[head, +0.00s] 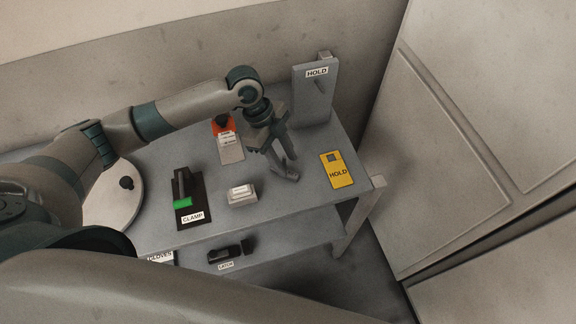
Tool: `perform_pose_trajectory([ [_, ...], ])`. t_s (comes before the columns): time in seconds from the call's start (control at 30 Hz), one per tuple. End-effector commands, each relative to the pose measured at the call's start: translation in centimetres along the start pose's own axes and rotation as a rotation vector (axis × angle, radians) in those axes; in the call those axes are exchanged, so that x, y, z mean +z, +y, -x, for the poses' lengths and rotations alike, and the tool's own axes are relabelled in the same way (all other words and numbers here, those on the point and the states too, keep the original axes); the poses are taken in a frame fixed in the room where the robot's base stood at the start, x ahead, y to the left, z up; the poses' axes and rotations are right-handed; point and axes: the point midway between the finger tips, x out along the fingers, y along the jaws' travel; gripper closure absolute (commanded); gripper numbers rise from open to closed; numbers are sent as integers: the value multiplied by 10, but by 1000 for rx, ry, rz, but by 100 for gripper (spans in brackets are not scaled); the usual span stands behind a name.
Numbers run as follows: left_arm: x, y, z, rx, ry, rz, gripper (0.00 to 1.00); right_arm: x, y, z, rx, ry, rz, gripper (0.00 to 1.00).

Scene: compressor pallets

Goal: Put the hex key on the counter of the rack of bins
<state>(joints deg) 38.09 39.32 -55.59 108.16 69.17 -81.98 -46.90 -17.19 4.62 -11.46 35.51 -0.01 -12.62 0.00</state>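I cannot make out a hex key or a rack of bins in the head view. I cannot tell whether this is a finger or a held thing, nor whether the fingers are apart. My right gripper is not in view.
A lower shelf holds a black part (225,253). Pale cabinets stand right.

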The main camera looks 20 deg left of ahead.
Motion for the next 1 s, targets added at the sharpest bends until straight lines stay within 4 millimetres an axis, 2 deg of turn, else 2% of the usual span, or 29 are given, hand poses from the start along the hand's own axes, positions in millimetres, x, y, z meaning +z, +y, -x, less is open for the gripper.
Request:
perform_pose_trajectory([
  [0.3,1,-1,55,-2,-1,-1,64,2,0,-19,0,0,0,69],
  [0.5,1,-1,78,0,0,1,64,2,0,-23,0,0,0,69],
  [0.67,0,0,86,0,0,1,64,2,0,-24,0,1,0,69],
  [1.0,0,0,86,1,0,1,64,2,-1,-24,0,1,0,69],
])
